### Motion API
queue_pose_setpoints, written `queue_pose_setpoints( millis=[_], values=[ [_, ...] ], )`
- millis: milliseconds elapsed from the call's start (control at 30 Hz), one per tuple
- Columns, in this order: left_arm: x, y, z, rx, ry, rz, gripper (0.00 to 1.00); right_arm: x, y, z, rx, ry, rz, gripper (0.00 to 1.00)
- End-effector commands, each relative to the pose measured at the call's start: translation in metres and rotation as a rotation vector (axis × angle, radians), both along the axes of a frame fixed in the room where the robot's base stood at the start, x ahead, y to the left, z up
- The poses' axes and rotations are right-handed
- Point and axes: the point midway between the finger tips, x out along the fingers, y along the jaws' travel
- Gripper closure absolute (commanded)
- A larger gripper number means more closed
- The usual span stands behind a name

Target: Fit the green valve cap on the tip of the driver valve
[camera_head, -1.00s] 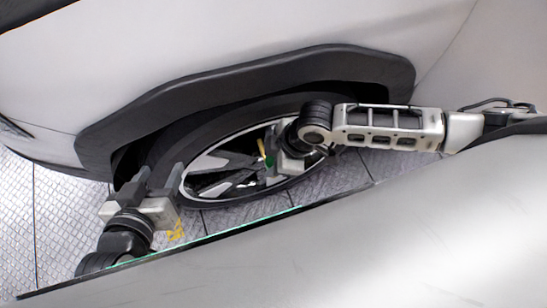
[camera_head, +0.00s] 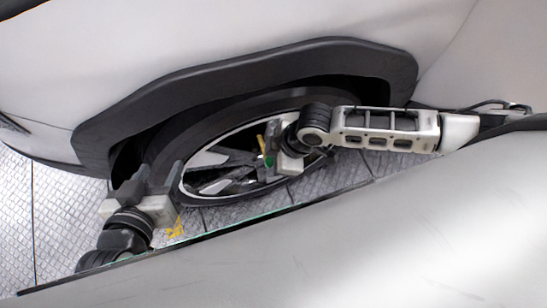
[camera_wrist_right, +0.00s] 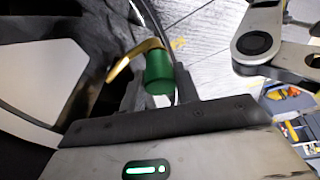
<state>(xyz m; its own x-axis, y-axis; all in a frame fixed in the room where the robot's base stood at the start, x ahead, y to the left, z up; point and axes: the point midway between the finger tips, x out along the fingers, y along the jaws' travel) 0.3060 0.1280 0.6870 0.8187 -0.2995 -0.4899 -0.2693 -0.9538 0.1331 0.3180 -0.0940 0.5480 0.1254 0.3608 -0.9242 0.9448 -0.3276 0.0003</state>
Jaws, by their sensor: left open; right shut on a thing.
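The green valve cap (camera_wrist_right: 159,72) is between the fingers of my right gripper (camera_wrist_right: 158,82), which is shut on it. The brass-coloured bent driver valve (camera_wrist_right: 134,54) reaches the far end of the cap in the right wrist view. The two touch or overlap there; I cannot tell whether the cap is seated on the tip. In the head view the cap (camera_head: 269,160) and the valve (camera_head: 261,143) are small, in front of the wheel spokes, beside my right gripper (camera_head: 271,150). My left gripper (camera_head: 158,172) is open and empty, left of the wheel rim near the tyre.
The wheel (camera_head: 205,158) sits under the dark wheel-arch trim (camera_head: 250,72) of a light-coloured car. Patterned floor (camera_head: 70,215) shows at the left and below the wheel. A large smooth grey surface (camera_head: 330,240) fills the foreground. Yellow items (camera_wrist_right: 288,130) lie at the right of the wrist view.

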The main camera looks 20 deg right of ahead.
Motion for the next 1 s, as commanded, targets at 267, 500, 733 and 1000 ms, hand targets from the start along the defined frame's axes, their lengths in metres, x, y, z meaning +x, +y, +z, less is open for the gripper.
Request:
queue_pose_setpoints(
  millis=[267,500,733,1000],
  values=[
    [0.000,0.000,-0.002,0.000,0.000,-0.001,0.47,0.000,0.000,-0.004,0.000,0.000,0.001,0.43],
    [0.000,0.000,-0.001,0.000,0.000,-0.001,0.47,0.000,0.000,-0.003,0.000,0.000,0.000,0.43],
    [-0.002,0.004,0.012,-0.004,-0.027,0.022,0.47,-0.001,-0.005,0.012,0.000,-0.001,0.000,0.43],
    [-0.004,0.004,0.021,-0.005,-0.004,0.023,0.47,-0.010,-0.029,0.073,-0.002,-0.002,0.001,0.43]
  ],
)
